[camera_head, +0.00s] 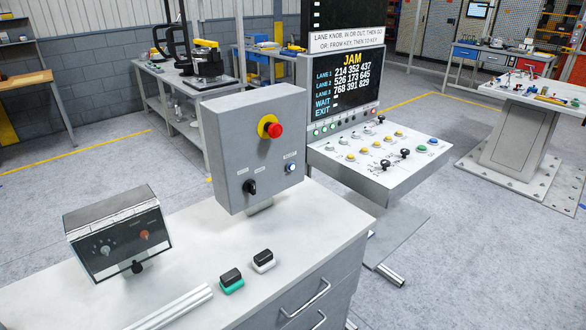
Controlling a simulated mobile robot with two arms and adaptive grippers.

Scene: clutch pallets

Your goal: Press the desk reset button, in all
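A control desk (370,182) with a sloped white panel stands right of centre. Its panel carries several yellow and grey knobs, black knobs, a green button (422,148) and a blue button (433,141) near the right edge. Its labels are too small to read, so I cannot tell which one is the reset. The desk screen (347,83) reads "JAM" above three lane rows of numbers, then WAIT and EXIT. A grey box (235,115) nearer me has a red mushroom button (272,130), a black selector (250,187) and a small blue button (291,167). Neither gripper is in view.
A white-topped cabinet (330,220) in front bears the grey box, a dial unit (118,236), a green-based block (231,282), a white-based block (263,262) and a pale rail (175,310). A white table (530,88) stands at right. Floor between is clear.

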